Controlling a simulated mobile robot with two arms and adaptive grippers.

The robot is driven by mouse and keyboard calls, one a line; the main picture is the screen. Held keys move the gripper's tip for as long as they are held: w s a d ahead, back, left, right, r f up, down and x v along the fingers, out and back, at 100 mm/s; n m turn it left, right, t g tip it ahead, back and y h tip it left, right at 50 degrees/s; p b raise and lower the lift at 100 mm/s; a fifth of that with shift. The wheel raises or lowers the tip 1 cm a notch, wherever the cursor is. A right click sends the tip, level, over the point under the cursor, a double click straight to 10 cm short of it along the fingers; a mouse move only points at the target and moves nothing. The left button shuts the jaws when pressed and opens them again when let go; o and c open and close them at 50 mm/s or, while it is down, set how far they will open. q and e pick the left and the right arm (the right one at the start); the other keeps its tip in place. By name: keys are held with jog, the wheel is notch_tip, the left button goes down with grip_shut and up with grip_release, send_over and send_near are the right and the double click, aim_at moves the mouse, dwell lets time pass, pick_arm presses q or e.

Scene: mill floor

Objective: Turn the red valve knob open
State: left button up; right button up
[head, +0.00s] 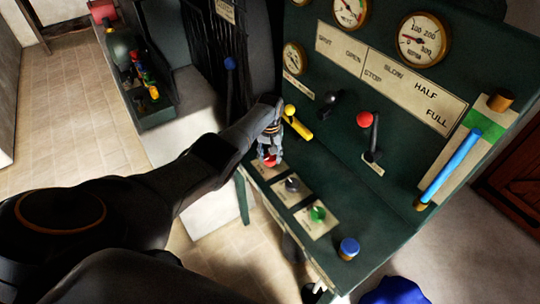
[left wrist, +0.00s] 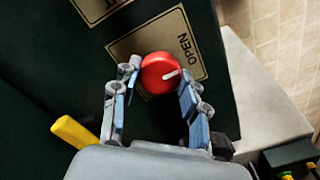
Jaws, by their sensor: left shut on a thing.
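The red valve knob (left wrist: 160,72) sits on a cream plate (left wrist: 125,45) lettered OPEN in the left wrist view. A short white mark on the knob points right and slightly up, a little below the lettering. My left gripper (left wrist: 157,80) is shut on the knob, one finger on each side. In the head view the knob (head: 270,161) is mostly hidden by the left gripper (head: 268,154), at the near left of the green console (head: 340,205). I do not see my right gripper.
Beside the knob are a dark knob (head: 292,184), a green knob (head: 317,213) and a blue knob (head: 348,248). A yellow lever (head: 298,126) stands close behind the gripper. A red-tipped lever (head: 368,135) and a blue tube (head: 450,165) are farther right. Gauges (head: 424,39) line the panel.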

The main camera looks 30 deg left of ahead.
aim_at(270, 157)
pick_arm(q)
jog(key=o, duration=1.2)
jog(key=shift+c, duration=0.2)
notch_tip(270, 157, up, 12)
